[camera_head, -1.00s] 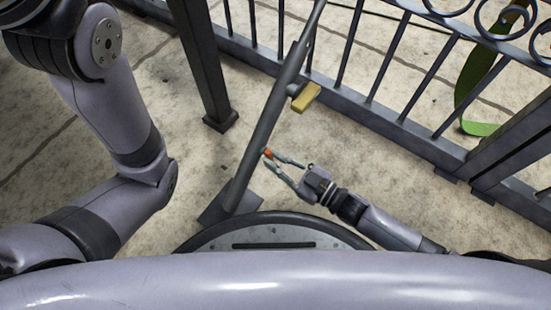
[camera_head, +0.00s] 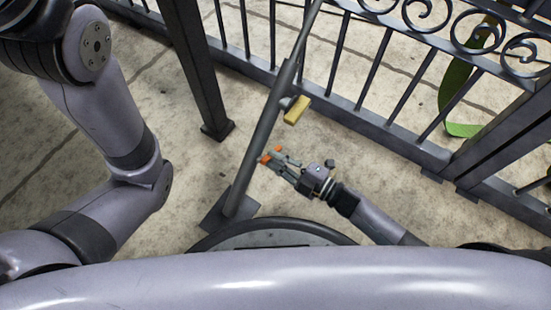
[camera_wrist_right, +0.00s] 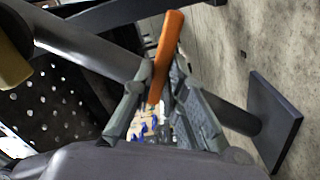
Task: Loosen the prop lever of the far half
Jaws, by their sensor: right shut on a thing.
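A dark grey prop pole (camera_head: 262,135) slants up from a square base plate (camera_head: 231,207) towards the gate. A small orange lever (camera_head: 264,158) sits on the lower part of the pole. In the right wrist view the orange lever (camera_wrist_right: 165,55) stands between the two fingers of my right gripper (camera_wrist_right: 158,88), and the pole (camera_wrist_right: 85,45) passes behind. In the head view my right gripper (camera_head: 273,159) is shut on the lever, close beside the pole. My left arm shows at the left, but its gripper is out of view.
A yellow block-like handle (camera_head: 296,109) sticks out from the pole above the lever. The dark railed gate (camera_head: 375,110) with scrolls runs behind and to the right. A dark post (camera_head: 197,65) stands left of the pole. A green curved strip (camera_head: 455,92) lies beyond the gate.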

